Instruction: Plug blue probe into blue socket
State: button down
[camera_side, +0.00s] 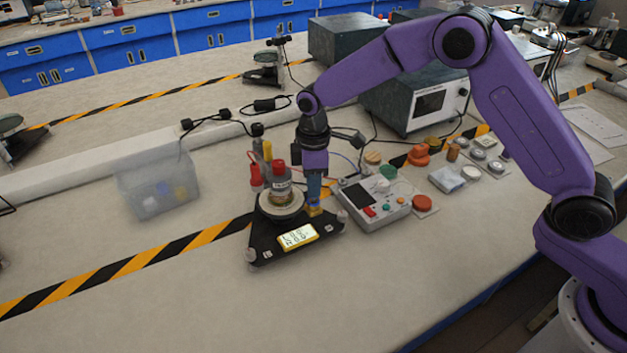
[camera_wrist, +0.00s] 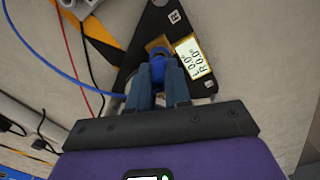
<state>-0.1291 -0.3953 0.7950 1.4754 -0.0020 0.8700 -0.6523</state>
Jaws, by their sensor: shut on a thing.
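My gripper (camera_side: 314,197) points down at the right corner area of a black triangular base (camera_side: 268,248). In the wrist view my gripper (camera_wrist: 158,88) is shut on the blue probe (camera_wrist: 158,66), whose blue cable (camera_wrist: 58,62) runs off to the upper left. The probe's tip is at a small tan-yellow block on the base, beside the lit display (camera_wrist: 193,58); the block (camera_side: 313,210) also shows in the side view. Some blue shows around the tip, but the socket opening is hidden, and I cannot tell how deep the probe sits.
On the base stand a round pale dish and a jar with a red cap (camera_side: 280,182). Red and yellow probes (camera_side: 256,174) stand behind it. A control box with buttons (camera_side: 372,202) is close on the right. A clear bin (camera_side: 158,190) is at left; the front table is free.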

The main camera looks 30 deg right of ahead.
jog(key=shift+f, duration=0.75)
dwell(0.7)
jog(key=c, duration=1)
grip_release()
jog(key=shift+s, duration=0.1)
jog(key=shift+a, duration=0.1)
jog(key=shift+o, duration=1.3)
